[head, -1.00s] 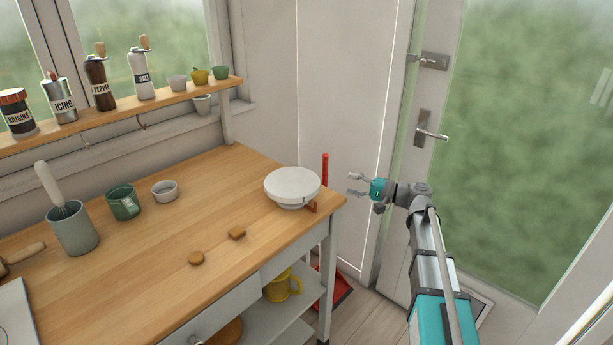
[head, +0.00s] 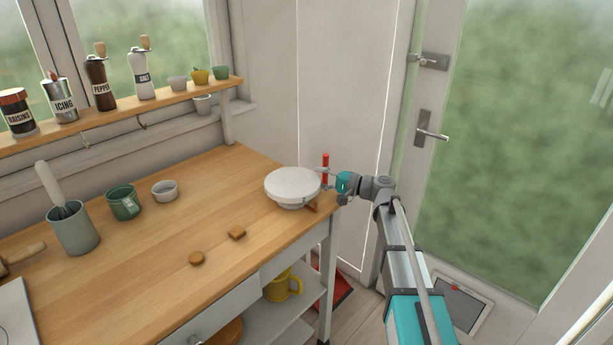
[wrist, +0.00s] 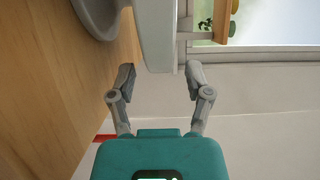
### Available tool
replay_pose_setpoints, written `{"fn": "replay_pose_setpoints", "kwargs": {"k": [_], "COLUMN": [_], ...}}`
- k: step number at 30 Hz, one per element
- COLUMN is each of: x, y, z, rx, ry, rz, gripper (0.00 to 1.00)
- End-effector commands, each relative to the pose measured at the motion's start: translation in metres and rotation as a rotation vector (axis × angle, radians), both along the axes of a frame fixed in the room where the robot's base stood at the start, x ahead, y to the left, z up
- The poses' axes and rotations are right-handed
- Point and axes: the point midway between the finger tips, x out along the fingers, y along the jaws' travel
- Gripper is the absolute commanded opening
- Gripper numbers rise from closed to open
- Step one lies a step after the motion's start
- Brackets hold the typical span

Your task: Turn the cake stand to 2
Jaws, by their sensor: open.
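The cake stand (head: 292,184) is a white round plate on a low foot, near the right end of the wooden worktop. A small brown piece (head: 313,207) sits at the worktop edge beside it. No numbers can be read on the stand. My gripper (head: 323,180) is open at the stand's right side. In the wrist view, the white plate (wrist: 156,40) shows edge-on between the fingertips of my gripper (wrist: 160,74), with a gap on both sides. The stand's grey foot (wrist: 97,16) is at the upper left.
Two brown biscuits (head: 237,233) lie in front of the stand. A grey bowl (head: 164,190), a green mug (head: 123,202) and a whisk crock (head: 73,228) stand to the left. The door (head: 430,150) is at the right.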

Motion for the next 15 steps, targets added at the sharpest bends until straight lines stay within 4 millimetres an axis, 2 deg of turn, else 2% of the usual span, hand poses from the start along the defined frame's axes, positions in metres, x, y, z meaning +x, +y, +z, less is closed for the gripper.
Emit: {"fn": "replay_pose_setpoints", "kwargs": {"k": [6, 15], "x": [0.008, 0.010], "y": [0.025, 0.036], "z": [0.000, 0.000], "rx": [0.000, 0.000], "ry": [0.000, 0.000], "rz": [0.001, -0.001], "gripper": [0.65, 0.65]}}
